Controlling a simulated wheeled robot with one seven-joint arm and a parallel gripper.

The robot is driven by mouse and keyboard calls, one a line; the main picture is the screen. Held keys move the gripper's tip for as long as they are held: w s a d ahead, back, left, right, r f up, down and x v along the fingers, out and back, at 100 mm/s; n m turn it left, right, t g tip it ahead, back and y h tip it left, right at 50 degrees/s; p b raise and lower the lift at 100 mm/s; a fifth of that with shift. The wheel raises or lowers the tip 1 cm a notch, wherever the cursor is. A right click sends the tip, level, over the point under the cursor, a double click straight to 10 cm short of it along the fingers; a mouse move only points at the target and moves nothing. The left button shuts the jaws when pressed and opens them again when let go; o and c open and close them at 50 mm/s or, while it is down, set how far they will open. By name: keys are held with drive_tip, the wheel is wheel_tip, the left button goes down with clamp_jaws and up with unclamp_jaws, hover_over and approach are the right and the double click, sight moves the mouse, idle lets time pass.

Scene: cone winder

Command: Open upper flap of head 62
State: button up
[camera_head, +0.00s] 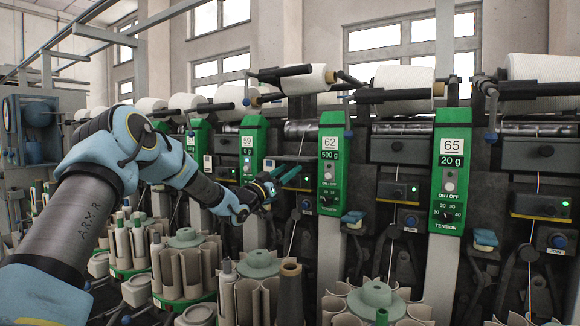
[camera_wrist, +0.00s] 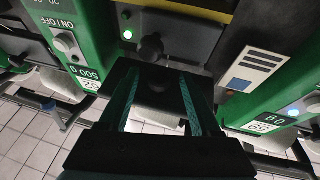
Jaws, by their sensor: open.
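The green panel of head 62 (camera_head: 333,160), marked 62 and 500 g, stands upright near the middle of the head view. It also shows upside down at the left of the wrist view (camera_wrist: 75,65). My gripper (camera_head: 288,175) is open, in front of the unit between the 59 and 62 panels. In the wrist view my gripper (camera_wrist: 158,78) has its two fingers apart, with a dark surface behind them. A dark round knob (camera_wrist: 152,47) and a green light (camera_wrist: 127,34) lie just past the fingertips. The upper flap cannot be told apart clearly behind my gripper.
The green panel of head 59 (camera_head: 253,150) is to the left and that of head 65 (camera_head: 451,170) to the right. White yarn cones (camera_head: 404,88) sit above. Grey tube magazines (camera_head: 258,264) stand below my arm. Tiled floor (camera_wrist: 35,140) shows in the wrist view.

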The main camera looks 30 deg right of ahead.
drive_tip(key=shift+w+d+r, duration=0.2)
drive_tip(key=shift+d+r, duration=0.05)
drive_tip(key=shift+d, duration=0.35)
clamp_jaws()
idle(1.1)
